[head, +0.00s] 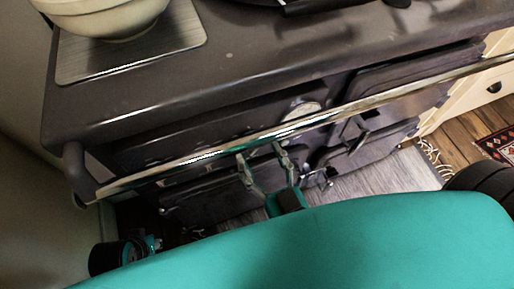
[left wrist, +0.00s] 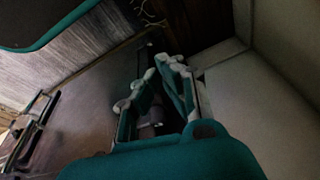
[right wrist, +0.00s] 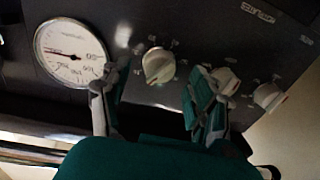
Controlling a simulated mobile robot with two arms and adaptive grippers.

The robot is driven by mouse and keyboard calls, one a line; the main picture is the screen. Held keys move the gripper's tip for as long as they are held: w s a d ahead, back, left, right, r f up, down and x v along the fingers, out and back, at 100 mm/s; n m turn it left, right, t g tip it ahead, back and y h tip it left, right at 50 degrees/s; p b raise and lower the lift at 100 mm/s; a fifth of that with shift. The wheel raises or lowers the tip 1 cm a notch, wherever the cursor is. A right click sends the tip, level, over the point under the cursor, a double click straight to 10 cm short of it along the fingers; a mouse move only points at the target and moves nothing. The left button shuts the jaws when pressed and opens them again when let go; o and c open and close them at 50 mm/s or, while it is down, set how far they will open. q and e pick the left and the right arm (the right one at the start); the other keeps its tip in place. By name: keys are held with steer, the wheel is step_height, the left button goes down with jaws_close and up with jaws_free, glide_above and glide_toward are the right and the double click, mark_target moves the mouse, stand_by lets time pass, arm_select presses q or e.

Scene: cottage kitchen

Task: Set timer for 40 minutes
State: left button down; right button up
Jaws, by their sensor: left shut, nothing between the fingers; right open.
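The dark range cooker (head: 130,95) has a control panel with several cream knobs, seen in the right wrist view. One knob (right wrist: 158,66) shows beyond and between the fingers of my right gripper (right wrist: 152,82), which is open and empty. A second knob (right wrist: 224,80) is partly behind the right-hand finger, and a third knob (right wrist: 268,95) is farther right. I cannot read which is the timer. In the head view my right gripper (head: 260,152) is at the front rail. My left gripper (left wrist: 168,62) is shut and empty, low beside the cooker.
A round white dial (right wrist: 70,50) sits left of the knobs; it also shows in the head view (head: 301,110). A metal rail (head: 215,152) runs across the cooker's front. A bowl (head: 100,15) stands on a metal plate (head: 180,40) on top. A wall is close at left.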

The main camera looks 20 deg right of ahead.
steer(key=shift+w+a, duration=0.1)
steer(key=shift+w, duration=0.85)
arm_select(q)
steer(key=shift+s+f, duration=0.1)
steer(key=shift+f, duration=0.35)
arm_select(e)
steer(key=shift+w, duration=0.25)
steer(key=c, duration=1.1)
arm_select(q)
steer(key=shift+r, duration=0.2)
arm_select(e)
steer(key=shift+c, duration=0.2)
